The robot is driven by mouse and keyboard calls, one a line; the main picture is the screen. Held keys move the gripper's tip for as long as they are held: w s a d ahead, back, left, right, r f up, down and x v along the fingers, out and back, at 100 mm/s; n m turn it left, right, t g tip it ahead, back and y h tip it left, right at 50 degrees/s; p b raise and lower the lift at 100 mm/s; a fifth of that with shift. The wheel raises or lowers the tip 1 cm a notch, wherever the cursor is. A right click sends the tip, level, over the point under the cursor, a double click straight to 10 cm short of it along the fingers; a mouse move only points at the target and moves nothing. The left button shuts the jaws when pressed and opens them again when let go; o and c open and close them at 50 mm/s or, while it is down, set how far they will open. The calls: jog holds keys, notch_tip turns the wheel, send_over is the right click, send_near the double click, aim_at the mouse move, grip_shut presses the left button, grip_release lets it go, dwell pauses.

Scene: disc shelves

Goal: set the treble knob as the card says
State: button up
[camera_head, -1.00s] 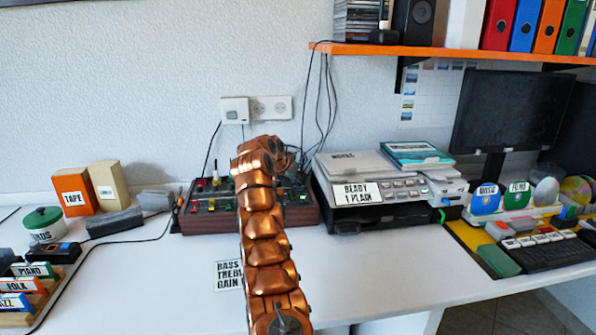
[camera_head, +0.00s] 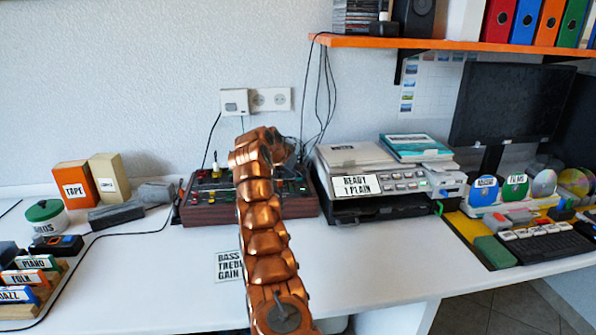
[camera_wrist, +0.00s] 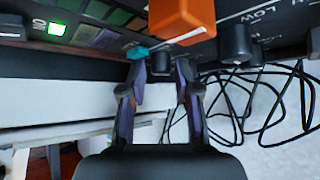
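The mixer (camera_head: 205,212), a dark box with a reddish-brown front and small coloured controls, stands against the back wall, partly hidden by my arm. A white card (camera_head: 228,267) lies before it; "BASS", "TREB…" and "GAIN" show, and my arm hides the rest. In the wrist view, the panel shows an orange knob (camera_wrist: 182,18), a teal knob (camera_wrist: 138,52) and a black knob (camera_wrist: 237,42) beside the word "LOW". I cannot tell which is treble. My gripper (camera_wrist: 161,68) is open at the panel edge, its fingertips apart; a dark part shows between them, unclear whether touched.
Black cables (camera_wrist: 255,105) loop beside the gripper. A printer (camera_head: 380,205) with a "READY 1 PLAIN" display stands right of the mixer. Tape boxes (camera_head: 75,190) stand to the left. An orange shelf (camera_head: 440,44) hangs above right. The front desk surface is mostly clear.

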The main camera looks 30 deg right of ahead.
jog(key=v, duration=1.2)
